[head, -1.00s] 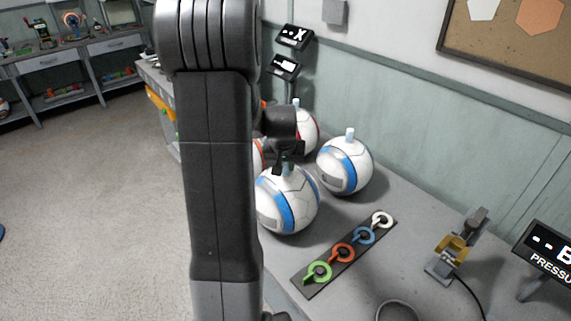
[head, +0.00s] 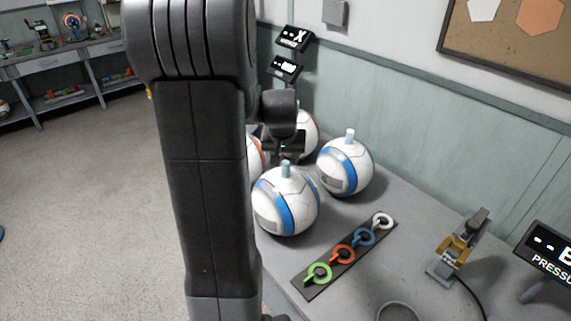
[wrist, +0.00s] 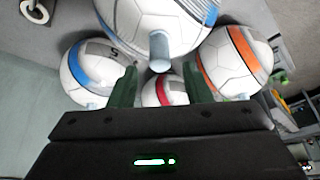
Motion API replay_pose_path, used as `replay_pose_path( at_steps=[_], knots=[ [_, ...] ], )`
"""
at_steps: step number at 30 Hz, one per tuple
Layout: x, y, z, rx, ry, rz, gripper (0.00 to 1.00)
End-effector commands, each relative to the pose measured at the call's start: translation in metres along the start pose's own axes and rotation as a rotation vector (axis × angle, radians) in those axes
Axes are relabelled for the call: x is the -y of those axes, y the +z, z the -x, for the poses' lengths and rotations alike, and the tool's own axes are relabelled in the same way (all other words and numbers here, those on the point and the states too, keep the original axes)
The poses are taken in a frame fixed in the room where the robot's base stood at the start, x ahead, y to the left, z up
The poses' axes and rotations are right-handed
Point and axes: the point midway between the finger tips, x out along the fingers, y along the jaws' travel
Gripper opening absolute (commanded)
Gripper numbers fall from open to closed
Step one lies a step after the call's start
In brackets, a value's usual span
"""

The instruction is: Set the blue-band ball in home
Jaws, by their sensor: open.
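Two white balls have blue bands and pale top pegs. The front blue-band ball (head: 268,208) stands on the bench; it also shows at the top centre of the wrist view (wrist: 145,20). The other blue-band ball (head: 345,180) stands behind it to the right, and at the left in the wrist view (wrist: 88,65). My gripper (head: 287,153) is open and empty, just above and behind the front ball's peg, apart from it. I cannot tell which place is home.
An orange-band ball (wrist: 235,60) and a red-band ball (head: 309,135) stand close by, partly hidden. A dark strip with coloured rings (head: 335,265), a yellow-and-grey device (head: 452,252), a grey ring (head: 397,312) and a pressure display (head: 548,252) are on the right.

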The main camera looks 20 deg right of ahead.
Motion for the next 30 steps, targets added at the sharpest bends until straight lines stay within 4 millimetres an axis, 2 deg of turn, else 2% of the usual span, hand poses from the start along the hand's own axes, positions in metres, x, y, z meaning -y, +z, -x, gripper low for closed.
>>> replay_pose_path(
  at_steps=[6,12,17,30],
  knots=[
    [0.0,0.0,0.04,-0.003,-0.001,0.0,0.44],
    [0.0,0.0,0.062,-0.001,-0.001,0.0,0.44],
    [0.0,0.0,0.068,0.0,-0.001,0.0,0.44],
    [0.0,0.0,0.068,0.001,0.0,0.0,0.44]
  ],
)
